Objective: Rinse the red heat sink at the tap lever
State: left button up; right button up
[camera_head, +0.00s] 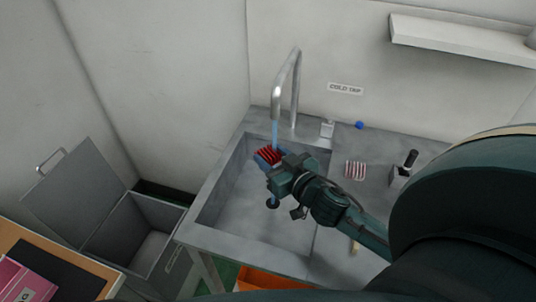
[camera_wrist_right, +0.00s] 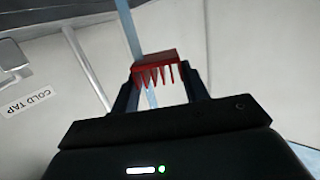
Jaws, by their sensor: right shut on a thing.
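The red heat sink (camera_head: 269,155) is held by my right gripper (camera_head: 272,162) over the sink basin (camera_head: 225,190). In the right wrist view the heat sink (camera_wrist_right: 157,66) sits between the two fingers, with its fins toward the palm. A blue stream of water runs down from the metal tap spout (camera_head: 287,80) and meets the heat sink. The stream (camera_wrist_right: 130,35) also shows in the right wrist view. A blue-ended lever (camera_head: 359,125) stands on the counter near the COLD TAP label (camera_head: 345,88). My left gripper is not in view.
A striped pink-and-white finned block (camera_head: 355,170) and a black-knobbed fixture (camera_head: 404,168) are on the counter at right. An open grey bin (camera_head: 130,235) stands left of the sink. A shelf (camera_head: 460,40) is on the back wall.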

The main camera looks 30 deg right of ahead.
jog(key=s+a, duration=0.4)
jog(key=s, duration=0.2)
jog(key=shift+s, duration=0.35)
dwell(1.0)
jog(key=shift+a+r, duration=0.1)
jog(key=s+a+r+p, duration=0.2)
jog(key=s+r, duration=0.2)
jog(key=shift+a, duration=0.25)
dwell(0.5)
jog(key=shift+s, duration=0.1)
